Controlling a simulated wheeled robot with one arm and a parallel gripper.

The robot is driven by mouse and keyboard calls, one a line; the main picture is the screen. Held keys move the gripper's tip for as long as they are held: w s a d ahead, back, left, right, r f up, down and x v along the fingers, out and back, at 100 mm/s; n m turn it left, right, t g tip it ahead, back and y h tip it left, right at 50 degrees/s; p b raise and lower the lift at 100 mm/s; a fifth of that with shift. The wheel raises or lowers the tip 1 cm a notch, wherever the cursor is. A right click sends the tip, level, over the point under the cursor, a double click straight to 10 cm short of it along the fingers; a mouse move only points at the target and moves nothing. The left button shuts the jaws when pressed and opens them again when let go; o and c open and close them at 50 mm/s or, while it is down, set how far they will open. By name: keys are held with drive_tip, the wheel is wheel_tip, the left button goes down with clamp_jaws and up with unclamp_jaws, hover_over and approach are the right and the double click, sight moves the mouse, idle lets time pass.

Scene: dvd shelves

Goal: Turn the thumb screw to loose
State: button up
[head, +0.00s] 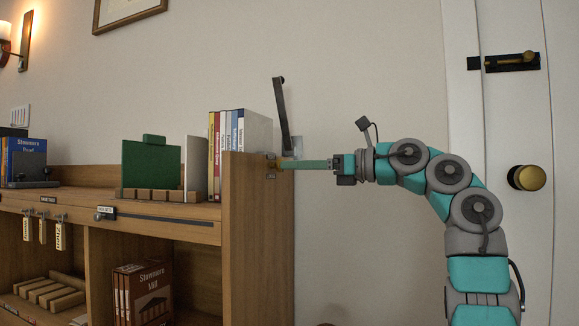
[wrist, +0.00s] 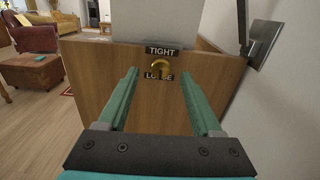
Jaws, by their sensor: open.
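The brass thumb screw (wrist: 161,68) sits on the wooden end panel of the shelf, between a TIGHT label (wrist: 162,51) above and a LOOSE label (wrist: 151,76) below, which the screw partly covers. My gripper (wrist: 159,85) is open, its two green fingers reaching toward the panel on either side of the screw in the wrist view. No contact with the screw shows. In the head view my gripper (head: 280,164) is level with the upper part of the end panel, and the screw is hard to make out there. Which label the screw points to is unclear.
The shelf's end panel (head: 257,215) stands left of my gripper. A dark metal lever (head: 282,115) rises just above it near the wall. DVD cases (head: 238,130) stand on the shelf top. A door (head: 510,240) is at the right.

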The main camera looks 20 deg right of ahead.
drive_tip(key=v, duration=0.4)
drive_tip(key=shift+s+d, duration=0.25)
drive_tip(key=shift+d, duration=0.1)
